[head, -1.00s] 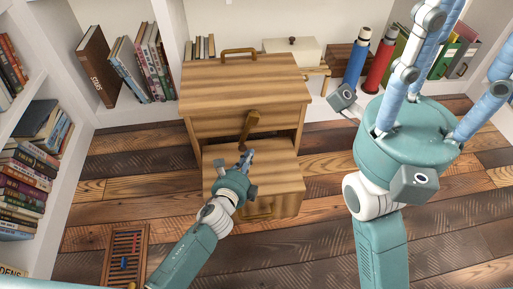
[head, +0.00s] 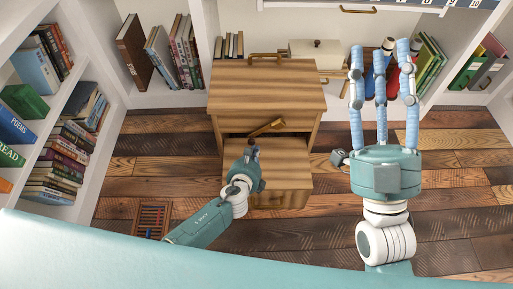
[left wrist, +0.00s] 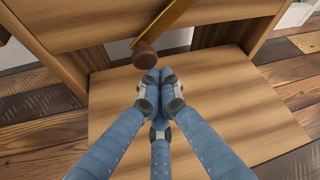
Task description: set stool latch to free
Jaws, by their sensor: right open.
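The wooden step stool (head: 265,82) stands on the floor, with a lower step (head: 285,160) jutting out at its front. Its latch (head: 268,127) is a brown bar on the front below the top. The bar slants, right end higher, left end lower. The left wrist view shows the bar's round knob end (left wrist: 145,56) close up. My left gripper (head: 252,150) is over the lower step, its fingers together and empty, tips (left wrist: 159,75) just below and beside the knob. I cannot tell whether they touch. My right gripper (head: 382,70) is open and empty, raised at the right.
Bookshelves (head: 75,115) line the left side. A cream box (head: 316,54) and red and blue objects stand on the shelf behind. An abacus-like frame (head: 152,219) lies on the plank floor (head: 450,205), which is clear at the right.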

